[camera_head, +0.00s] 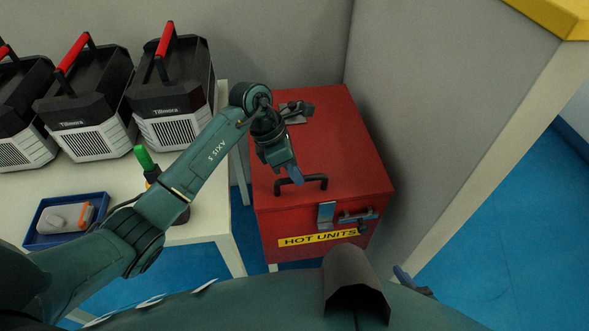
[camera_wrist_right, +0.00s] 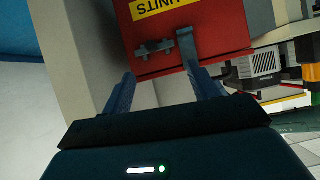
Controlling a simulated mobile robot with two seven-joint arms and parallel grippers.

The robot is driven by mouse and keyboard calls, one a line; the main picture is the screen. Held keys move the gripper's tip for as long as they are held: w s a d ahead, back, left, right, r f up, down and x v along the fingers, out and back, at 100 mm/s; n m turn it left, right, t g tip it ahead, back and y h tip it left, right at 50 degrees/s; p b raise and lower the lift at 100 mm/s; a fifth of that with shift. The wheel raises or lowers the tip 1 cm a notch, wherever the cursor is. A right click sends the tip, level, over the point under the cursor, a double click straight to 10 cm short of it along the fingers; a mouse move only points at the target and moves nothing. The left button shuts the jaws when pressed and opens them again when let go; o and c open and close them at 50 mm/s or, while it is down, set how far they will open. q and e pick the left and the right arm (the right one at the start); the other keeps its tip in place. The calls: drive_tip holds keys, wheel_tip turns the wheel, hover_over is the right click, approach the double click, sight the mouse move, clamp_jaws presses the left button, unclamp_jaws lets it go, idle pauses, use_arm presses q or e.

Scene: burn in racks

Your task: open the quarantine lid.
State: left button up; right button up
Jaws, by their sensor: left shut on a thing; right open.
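The quarantine box is a red chest marked "HOT UNITS", and its red lid (camera_head: 335,130) lies flat on top, closed. My left gripper (camera_head: 296,180) is at the black lid handle (camera_head: 316,181), shut on it; the fingers hide part of the handle. A grey-blue hasp (camera_head: 326,214) hangs at the lid's front edge, with a sliding bolt (camera_head: 357,216) beside it. The right wrist view shows the hasp (camera_wrist_right: 187,46) and bolt (camera_wrist_right: 153,47) upside down. I cannot tell whether they are engaged. My right gripper (camera_wrist_right: 163,90) is open and empty before the box front.
A white table (camera_head: 208,205) at left holds several black-and-white Tillmora units (camera_head: 172,100) with red handles, a blue tray (camera_head: 45,238) and a green-topped object (camera_head: 145,160). Grey partition walls (camera_head: 430,110) stand close behind and right of the box. Blue floor (camera_head: 500,230) is clear beyond.

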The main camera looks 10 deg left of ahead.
use_arm(q)
clamp_jaws()
